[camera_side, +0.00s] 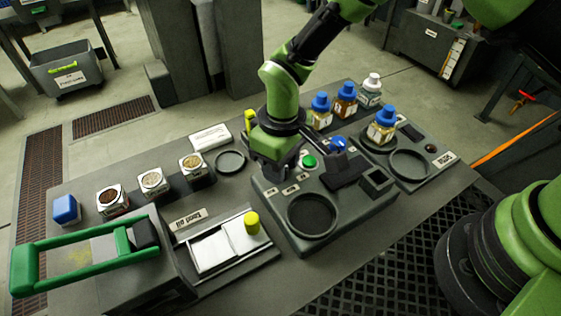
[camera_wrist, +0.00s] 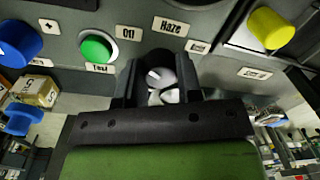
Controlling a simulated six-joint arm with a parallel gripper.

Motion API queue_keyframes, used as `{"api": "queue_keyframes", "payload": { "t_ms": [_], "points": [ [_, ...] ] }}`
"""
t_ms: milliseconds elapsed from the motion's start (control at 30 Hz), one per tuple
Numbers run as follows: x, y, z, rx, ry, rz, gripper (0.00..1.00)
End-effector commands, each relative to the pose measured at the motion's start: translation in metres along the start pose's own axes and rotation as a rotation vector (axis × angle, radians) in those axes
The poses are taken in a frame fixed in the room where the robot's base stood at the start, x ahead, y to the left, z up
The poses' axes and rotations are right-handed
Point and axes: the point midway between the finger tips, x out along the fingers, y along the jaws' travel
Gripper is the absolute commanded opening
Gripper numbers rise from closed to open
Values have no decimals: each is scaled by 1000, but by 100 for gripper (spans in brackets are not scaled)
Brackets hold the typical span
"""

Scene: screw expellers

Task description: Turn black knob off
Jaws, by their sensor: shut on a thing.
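The black knob (camera_wrist: 160,74) is between my gripper's two dark fingers in the wrist view. It looks dark grey with a pale mark on its face, and its lower part is partly hidden by the fingers. My gripper (camera_wrist: 158,88) is shut on it, one finger on each side. In the side view, my gripper (camera_side: 279,166) points down at the back left of the dark control panel (camera_side: 345,228) and hides the knob there. Small label plates, one reading "Haze" (camera_wrist: 171,27), sit around the knob. I cannot tell the knob's exact setting.
A green button (camera_wrist: 96,47) and a blue knob (camera_wrist: 18,44) sit left of my fingers in the wrist view; a yellow knob (camera_wrist: 271,28) is at right. In the side view, bottles with blue caps (camera_side: 321,110) stand behind the panel, and several small jars (camera_side: 151,182) stand left.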

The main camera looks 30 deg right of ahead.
Motion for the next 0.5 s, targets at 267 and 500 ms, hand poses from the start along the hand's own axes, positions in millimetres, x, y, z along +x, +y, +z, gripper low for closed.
{"api": "queue_keyframes", "payload": {
  "t_ms": [267,500],
  "points": [
    [-1,0,0,-38,-1,-1,9],
    [-1,0,0,-40,-1,-1,9]
  ]
}}
